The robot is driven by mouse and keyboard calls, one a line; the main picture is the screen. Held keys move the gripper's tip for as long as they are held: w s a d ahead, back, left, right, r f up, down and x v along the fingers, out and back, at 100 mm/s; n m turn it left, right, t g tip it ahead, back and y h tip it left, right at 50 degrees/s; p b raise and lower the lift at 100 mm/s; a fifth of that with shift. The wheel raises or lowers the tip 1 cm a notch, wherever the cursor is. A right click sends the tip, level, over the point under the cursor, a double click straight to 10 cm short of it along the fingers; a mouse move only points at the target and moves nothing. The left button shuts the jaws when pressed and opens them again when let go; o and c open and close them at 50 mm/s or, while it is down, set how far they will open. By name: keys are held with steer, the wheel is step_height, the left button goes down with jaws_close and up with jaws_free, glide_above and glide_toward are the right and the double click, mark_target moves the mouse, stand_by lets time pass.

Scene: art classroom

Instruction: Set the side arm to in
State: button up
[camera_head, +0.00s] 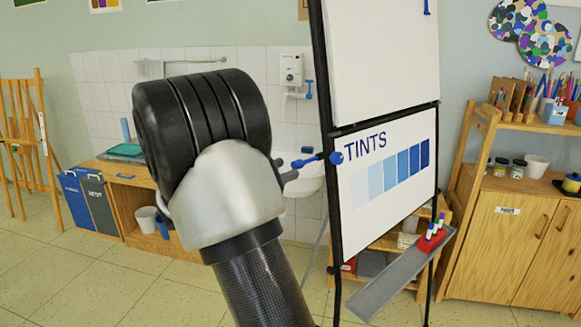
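The flip chart stand (331,200) stands right of centre, with a blank sheet above and a "TINTS" board below. The side arm (318,159) is a short blue bar with a round blue knob at the stand's left post. It sticks out to the left from the post. My arm's large black and silver link fills the centre left and hides most of my gripper. Small dark grey parts of my gripper (287,172) show at the link's right edge, close to the bar's left end. Contact and finger opening cannot be told.
A grey tray (395,285) with a red marker holder juts out below the board. A wooden cabinet (510,235) stands at the right. A sink (305,172) is on the tiled wall behind. A low bench with bins and an easel are at the left. The left floor is clear.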

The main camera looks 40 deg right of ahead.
mark_target(291, 165)
steer(key=shift+w+d, duration=0.15)
steer(key=shift+d, duration=1.7)
jaws_close()
